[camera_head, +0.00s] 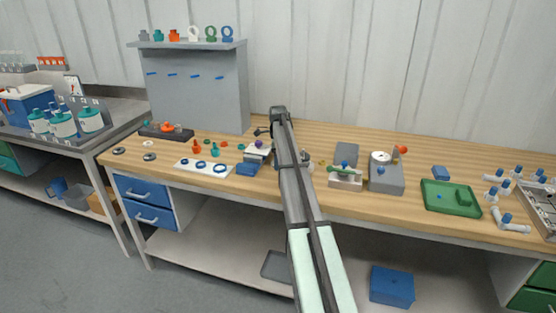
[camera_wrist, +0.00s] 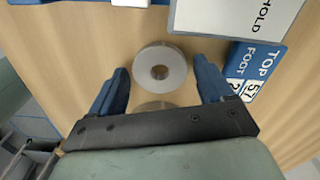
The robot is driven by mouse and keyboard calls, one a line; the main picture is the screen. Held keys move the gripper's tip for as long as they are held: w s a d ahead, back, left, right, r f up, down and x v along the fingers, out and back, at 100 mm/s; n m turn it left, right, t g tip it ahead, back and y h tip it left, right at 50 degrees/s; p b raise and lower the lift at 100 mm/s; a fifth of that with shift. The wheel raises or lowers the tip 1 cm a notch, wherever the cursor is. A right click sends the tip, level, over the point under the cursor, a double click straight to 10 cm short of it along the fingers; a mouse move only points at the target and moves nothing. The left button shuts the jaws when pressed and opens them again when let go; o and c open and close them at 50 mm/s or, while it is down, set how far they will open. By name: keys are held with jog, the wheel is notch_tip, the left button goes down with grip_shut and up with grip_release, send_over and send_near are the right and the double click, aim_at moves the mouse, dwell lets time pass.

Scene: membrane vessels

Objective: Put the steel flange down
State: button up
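A steel flange (camera_wrist: 141,73), a flat silver ring with a centre hole, shows in the wrist view on or just above the wood. My gripper (camera_wrist: 162,78) is open, its two blue fingers on either side of the flange with a visible gap at each side. A second round, brownish shape (camera_wrist: 155,105) shows just below the flange, partly hidden by the gripper body; I cannot tell if it is another part or a shadow. In the head view my arm covers the middle of the bench, and I cannot make out this flange there.
In the wrist view, a white plate marked HOLD (camera_wrist: 230,18) and a blue labelled block (camera_wrist: 252,68) lie close to the right finger. In the head view, a white strip with blue rings (camera_head: 203,167) and a blue block (camera_head: 247,169) are left of my arm. Fixtures (camera_head: 387,178) stand right.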

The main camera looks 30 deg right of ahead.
jog(key=shift+o, duration=0.7)
notch_tip(320, 180, up, 12)
jog(key=shift+r, duration=0.15)
